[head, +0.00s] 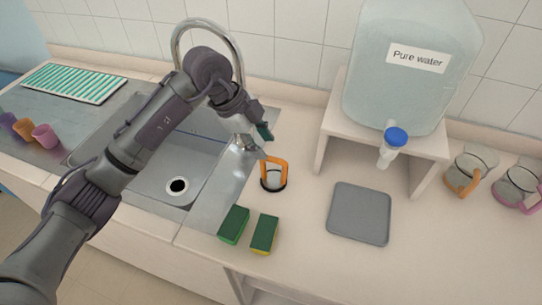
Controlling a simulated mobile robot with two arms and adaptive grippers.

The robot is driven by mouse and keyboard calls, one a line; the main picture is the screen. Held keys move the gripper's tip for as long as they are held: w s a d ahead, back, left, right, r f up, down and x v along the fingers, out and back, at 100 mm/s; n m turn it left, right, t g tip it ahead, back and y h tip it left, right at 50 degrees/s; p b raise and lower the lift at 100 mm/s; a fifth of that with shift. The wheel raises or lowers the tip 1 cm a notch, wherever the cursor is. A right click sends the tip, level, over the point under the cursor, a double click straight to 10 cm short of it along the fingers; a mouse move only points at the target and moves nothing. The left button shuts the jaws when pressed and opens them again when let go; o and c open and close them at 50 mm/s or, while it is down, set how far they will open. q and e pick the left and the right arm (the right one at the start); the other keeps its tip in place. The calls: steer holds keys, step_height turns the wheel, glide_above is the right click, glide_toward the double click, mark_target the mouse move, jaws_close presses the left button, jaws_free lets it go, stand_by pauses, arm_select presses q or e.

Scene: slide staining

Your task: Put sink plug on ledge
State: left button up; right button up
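An orange loop handle with a dark base (273,175), which looks like the sink plug, stands on the light ledge (290,205) just right of the sink. My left gripper (262,134) is above and slightly left of it, over the sink's right edge by the tap, and apart from it. One teal-padded finger shows clearly; the other is hard to make out, so I cannot tell how far the gripper is open. I see nothing clearly held in it. The sink (205,165) has an uncovered drain hole (177,186). My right gripper is out of view.
Two green and yellow sponges (264,234) lie in front of the orange handle. A grey mat (360,213) lies to the right. A large water container (412,70) stands on a raised shelf. Glass mugs (463,172) are at far right. The tall tap (239,60) rises behind my arm.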

arm_select(q)
steer(key=v, duration=0.5)
steer(key=shift+b, duration=0.3)
steer(key=shift+f, duration=0.1)
